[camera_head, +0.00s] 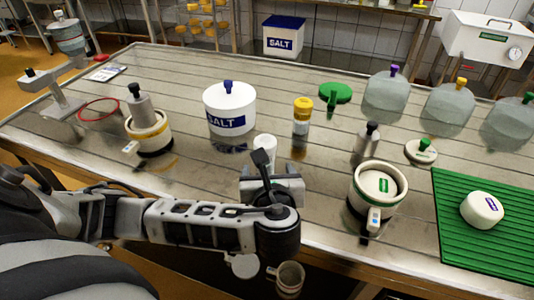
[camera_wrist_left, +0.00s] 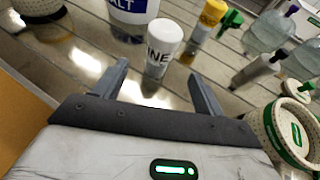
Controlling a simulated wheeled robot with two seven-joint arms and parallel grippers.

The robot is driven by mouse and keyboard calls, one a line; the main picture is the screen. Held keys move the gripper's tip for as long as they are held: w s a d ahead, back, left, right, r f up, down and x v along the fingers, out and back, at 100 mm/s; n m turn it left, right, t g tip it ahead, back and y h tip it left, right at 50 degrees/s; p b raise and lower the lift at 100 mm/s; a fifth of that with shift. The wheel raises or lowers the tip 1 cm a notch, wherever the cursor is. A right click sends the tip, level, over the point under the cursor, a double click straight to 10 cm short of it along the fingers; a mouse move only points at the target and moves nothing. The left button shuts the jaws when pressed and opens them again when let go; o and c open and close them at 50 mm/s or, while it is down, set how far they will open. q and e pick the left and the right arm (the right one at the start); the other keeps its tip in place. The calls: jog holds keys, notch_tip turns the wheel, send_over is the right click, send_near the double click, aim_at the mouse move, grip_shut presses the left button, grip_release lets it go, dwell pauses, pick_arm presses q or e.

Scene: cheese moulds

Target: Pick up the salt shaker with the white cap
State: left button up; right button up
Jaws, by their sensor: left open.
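The white-capped salt shaker (camera_head: 266,146) stands on the metal table, just beyond my left gripper (camera_head: 271,175). In the left wrist view the shaker (camera_wrist_left: 162,48) is upright, and the letters "INE" show on its side. My left gripper (camera_wrist_left: 160,88) is open, and its two fingers point toward the shaker. The shaker's base shows just ahead of the gap between the fingertips; I cannot tell if they touch it. In the head view the gripper and wrist hide its lower part. My right gripper is not in view.
A yellow-capped shaker (camera_head: 302,118) stands right of it. A white SALT tub (camera_head: 229,108) with a blue knob stands behind left. A mould with a steel press (camera_head: 149,130) is at left, a green-labelled mould (camera_head: 380,190) at right. A green ribbed mat (camera_head: 470,240) lies far right.

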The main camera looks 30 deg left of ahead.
pick_arm(q)
jog(key=x, duration=1)
jog(key=shift+w+a+f+p, duration=0.1)
jog(key=shift+p, duration=0.2)
jog(key=c, duration=1.1)
